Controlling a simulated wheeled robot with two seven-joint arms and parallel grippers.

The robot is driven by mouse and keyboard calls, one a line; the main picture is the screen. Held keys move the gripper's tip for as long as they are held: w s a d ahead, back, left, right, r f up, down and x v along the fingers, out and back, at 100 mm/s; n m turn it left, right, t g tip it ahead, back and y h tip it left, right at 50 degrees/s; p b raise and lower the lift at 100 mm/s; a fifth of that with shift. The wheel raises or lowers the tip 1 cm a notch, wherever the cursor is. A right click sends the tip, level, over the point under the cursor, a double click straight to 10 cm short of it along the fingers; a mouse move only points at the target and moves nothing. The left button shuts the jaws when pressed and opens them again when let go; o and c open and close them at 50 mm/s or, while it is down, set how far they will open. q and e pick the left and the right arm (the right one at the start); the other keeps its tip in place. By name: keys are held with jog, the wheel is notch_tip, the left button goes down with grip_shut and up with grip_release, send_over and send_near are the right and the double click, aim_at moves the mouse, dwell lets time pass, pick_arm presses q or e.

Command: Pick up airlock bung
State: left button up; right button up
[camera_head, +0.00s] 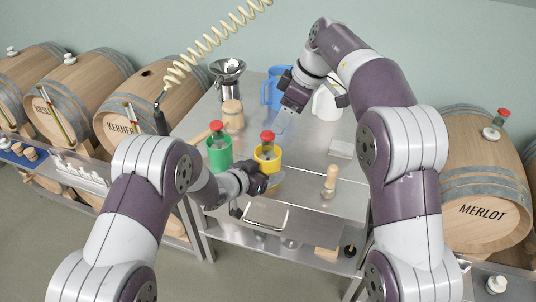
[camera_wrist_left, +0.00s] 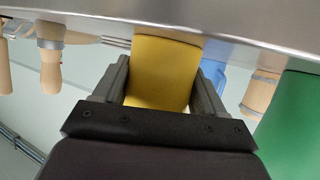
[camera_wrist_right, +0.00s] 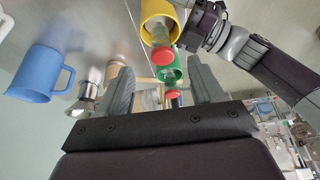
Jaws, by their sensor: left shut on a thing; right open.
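A yellow cup (camera_head: 265,161) stands on the steel table and holds a clear airlock bung with a red cap (camera_head: 267,136). My left gripper (camera_head: 266,178) is shut on this cup; the cup also fills its jaws in the left wrist view (camera_wrist_left: 164,72). A green cup (camera_head: 219,155) with another red-capped airlock (camera_head: 216,127) stands to its left. My right gripper (camera_head: 284,120) is open and empty above the table, behind the yellow cup. In the right wrist view, the yellow cup's red cap (camera_wrist_right: 162,56) shows beyond and between the open fingers.
A blue jug (camera_head: 272,94), a white jug (camera_head: 326,104), a wooden-topped item (camera_head: 232,115) and a metal funnel (camera_head: 228,70) stand at the back. A wooden-handled tool (camera_head: 329,182) stands front right. Barrels flank the table; the Merlot barrel (camera_head: 485,180) bears another red-capped airlock (camera_head: 502,117).

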aim_at(269, 134)
jog(key=x, duration=0.7)
jog(key=a+x, duration=0.1)
jog(key=x, duration=0.2)
jog(key=c, duration=1.1)
jog(key=shift+r, duration=0.1)
